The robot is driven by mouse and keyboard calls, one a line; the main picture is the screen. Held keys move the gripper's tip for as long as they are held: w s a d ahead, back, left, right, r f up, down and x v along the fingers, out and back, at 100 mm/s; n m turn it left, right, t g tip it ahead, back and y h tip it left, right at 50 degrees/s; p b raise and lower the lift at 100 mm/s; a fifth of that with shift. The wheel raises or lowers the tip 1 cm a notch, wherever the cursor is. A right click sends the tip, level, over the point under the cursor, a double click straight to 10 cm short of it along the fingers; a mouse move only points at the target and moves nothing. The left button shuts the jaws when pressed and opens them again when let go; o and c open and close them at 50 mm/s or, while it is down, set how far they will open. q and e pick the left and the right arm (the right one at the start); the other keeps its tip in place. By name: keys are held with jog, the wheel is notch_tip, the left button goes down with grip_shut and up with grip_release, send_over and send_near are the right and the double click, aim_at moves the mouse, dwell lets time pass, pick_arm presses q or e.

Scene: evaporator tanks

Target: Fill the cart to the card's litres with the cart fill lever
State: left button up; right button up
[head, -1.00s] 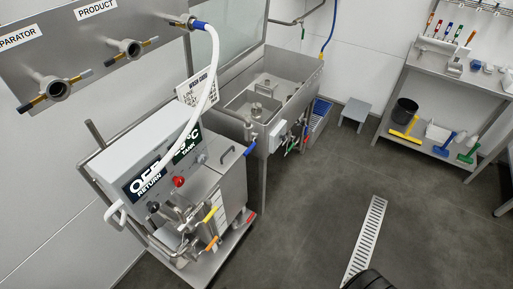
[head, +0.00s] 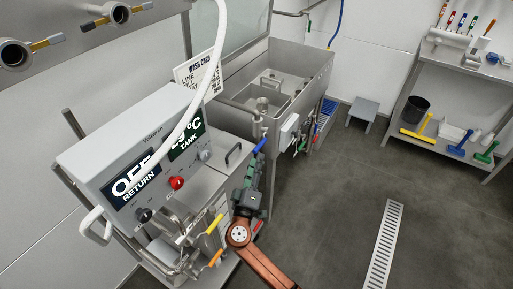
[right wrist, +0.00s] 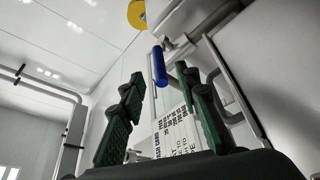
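The wash cart (head: 150,115) stands at the left, its displays reading OFF RETURN and a partly covered °C TANK value. A blue-handled lever (head: 260,144), which I take for the cart fill lever, sits at the cart's right edge beside the sink. My right gripper (head: 254,168) is just below this handle. In the right wrist view the green finger pads are wide apart, with the blue handle (right wrist: 159,66) seen between and beyond them; contact is not evident. The wash card (head: 198,72) hangs behind the cart; its litres are unreadable. My left gripper is out of view.
A yellow lever (head: 214,223) and an orange lever (head: 215,258) are low on the cart, close to my right arm. A red knob (head: 177,183) is on its panel. A steel sink (head: 292,60) stands behind. The floor right of the cart is clear around a drain grate (head: 384,245).

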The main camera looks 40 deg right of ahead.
aim_at(260, 143)
jog(key=x, duration=0.6)
jog(key=shift+w+d+r+b, duration=0.15)
jog(key=shift+w+d+b, duration=0.15)
jog(key=shift+b, duration=0.1)
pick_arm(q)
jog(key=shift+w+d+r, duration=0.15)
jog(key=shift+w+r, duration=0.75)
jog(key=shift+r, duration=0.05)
pick_arm(e)
jog(key=shift+w+d+r, duration=0.1)
jog(key=shift+w+d, duration=0.1)
jog(key=shift+d, duration=0.05)
jog(key=shift+c, duration=0.2)
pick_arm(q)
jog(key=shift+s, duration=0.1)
pick_arm(e)
grip_shut()
